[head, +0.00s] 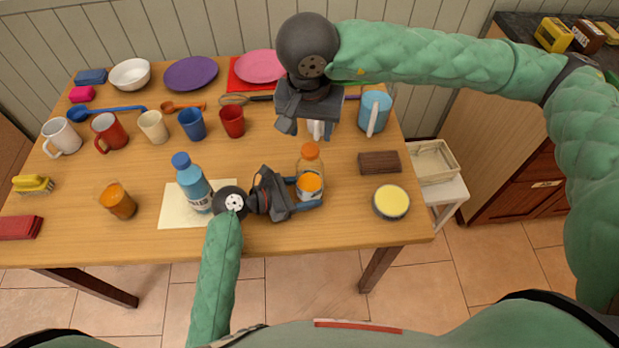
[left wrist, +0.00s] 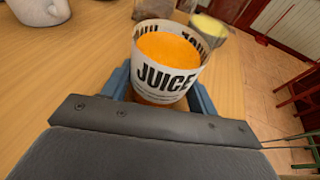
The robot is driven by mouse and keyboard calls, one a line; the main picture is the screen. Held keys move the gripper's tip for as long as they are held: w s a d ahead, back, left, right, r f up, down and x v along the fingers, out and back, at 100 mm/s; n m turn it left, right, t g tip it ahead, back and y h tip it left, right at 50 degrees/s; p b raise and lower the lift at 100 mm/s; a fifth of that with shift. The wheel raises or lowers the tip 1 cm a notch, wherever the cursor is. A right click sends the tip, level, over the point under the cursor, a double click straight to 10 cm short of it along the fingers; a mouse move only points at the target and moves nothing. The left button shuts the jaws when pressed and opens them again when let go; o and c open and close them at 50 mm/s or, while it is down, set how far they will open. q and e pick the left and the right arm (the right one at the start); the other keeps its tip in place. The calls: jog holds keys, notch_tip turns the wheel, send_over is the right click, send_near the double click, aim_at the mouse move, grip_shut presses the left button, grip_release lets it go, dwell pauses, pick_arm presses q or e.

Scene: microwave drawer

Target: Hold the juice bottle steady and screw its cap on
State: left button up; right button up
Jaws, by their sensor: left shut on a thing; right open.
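The juice bottle (head: 311,168) stands upright near the front right of the table, clear above and orange with juice below. An orange cap (head: 310,150) sits at its top; I cannot tell how tightly it is seated. My left gripper (head: 307,193) is shut around the bottle's lower body from the left. In the left wrist view the bottle's JUICE label (left wrist: 168,78) sits between the blue fingers, and the cap is out of that view. My right gripper (head: 308,128) points down, open and empty, above and slightly behind the cap, apart from it.
A blue-capped water bottle (head: 192,182) stands on a pale mat (head: 172,212) left of my left gripper. A brown block (head: 379,162) and a round yellow-topped tin (head: 391,202) lie to the right. Cups, plates and utensils fill the back.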

pick_arm(q)
jog(key=o, duration=1.4)
jog(key=shift+o, duration=0.2)
jog(key=shift+a, duration=0.1)
jog(key=v, duration=1.2)
jog(key=shift+s, duration=0.15)
